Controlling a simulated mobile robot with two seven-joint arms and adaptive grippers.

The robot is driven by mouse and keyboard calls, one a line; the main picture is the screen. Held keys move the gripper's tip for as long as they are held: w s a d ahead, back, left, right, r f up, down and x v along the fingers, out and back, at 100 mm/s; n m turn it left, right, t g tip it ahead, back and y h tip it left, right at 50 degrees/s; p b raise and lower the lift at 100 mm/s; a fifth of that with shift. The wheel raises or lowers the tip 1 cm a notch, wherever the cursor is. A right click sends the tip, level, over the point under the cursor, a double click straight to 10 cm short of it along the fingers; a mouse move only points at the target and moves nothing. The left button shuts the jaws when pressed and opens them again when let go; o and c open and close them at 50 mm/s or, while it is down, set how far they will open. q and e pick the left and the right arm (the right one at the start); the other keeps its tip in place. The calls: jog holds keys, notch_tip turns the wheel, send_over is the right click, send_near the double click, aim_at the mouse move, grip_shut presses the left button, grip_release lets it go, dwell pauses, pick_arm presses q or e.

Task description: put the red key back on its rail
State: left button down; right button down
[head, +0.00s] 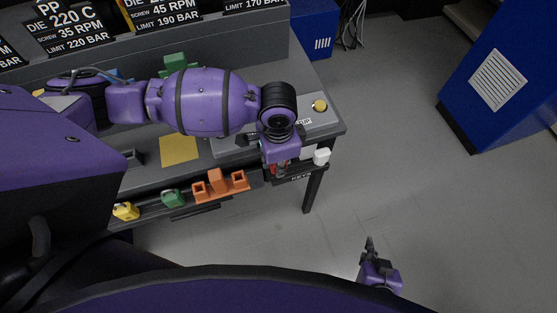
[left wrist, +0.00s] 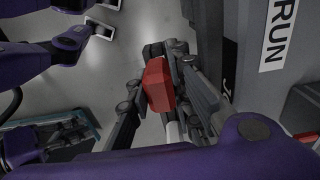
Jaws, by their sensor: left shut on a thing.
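The red key (left wrist: 158,85) is between the fingers of my left gripper (left wrist: 160,75) in the left wrist view, and the fingers are shut on it. In the head view my left gripper (head: 283,170) is at the bench's front right corner, and only a bit of red shows there. The rail (head: 205,204) runs along the bench's front edge and bears a yellow key (head: 126,211), a green key (head: 172,198) and orange pieces (head: 220,185). The red key's lower end is hidden. My right gripper (head: 371,253) is over the floor, away from the bench; its finger gap is unclear.
A white block (head: 321,156) is just right of my left gripper. The grey bench (head: 318,75) holds a yellow button (head: 320,106), a yellow sheet (head: 179,150) and a green piece (head: 175,62). A blue cabinet (head: 495,75) stands at right. The floor between is clear.

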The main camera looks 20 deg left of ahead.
pick_arm(q)
jog(key=shift+f, duration=0.75)
jog(key=c, duration=1.5)
grip_release()
notch_tip(320, 180, up, 12)
jog(key=shift+r, duration=0.1)
